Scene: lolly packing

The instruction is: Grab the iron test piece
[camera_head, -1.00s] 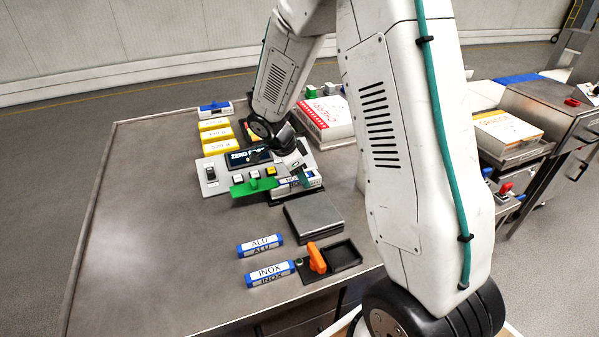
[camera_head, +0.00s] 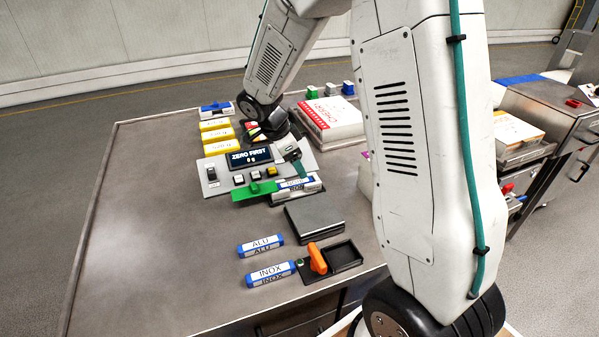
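A blue bar with white labels (camera_head: 295,184), its lettering too small to read surely, lies at the right front of the control panel (camera_head: 218,187); it may be the iron test piece. My gripper (camera_head: 299,168) points down just above and behind this bar. Its fingertips are small and partly hidden, so I cannot tell whether they touch the bar or how far apart they are. Two similar blue and white bars lie on the table in front: one marked ALU (camera_head: 260,245) and one marked INOX (camera_head: 270,273).
A green flat piece (camera_head: 254,191) sits beside the bar. A dark grey block (camera_head: 314,214), an orange handle (camera_head: 317,259) and a black tray (camera_head: 345,255) stand in front. The table's left side (camera_head: 130,220) is clear.

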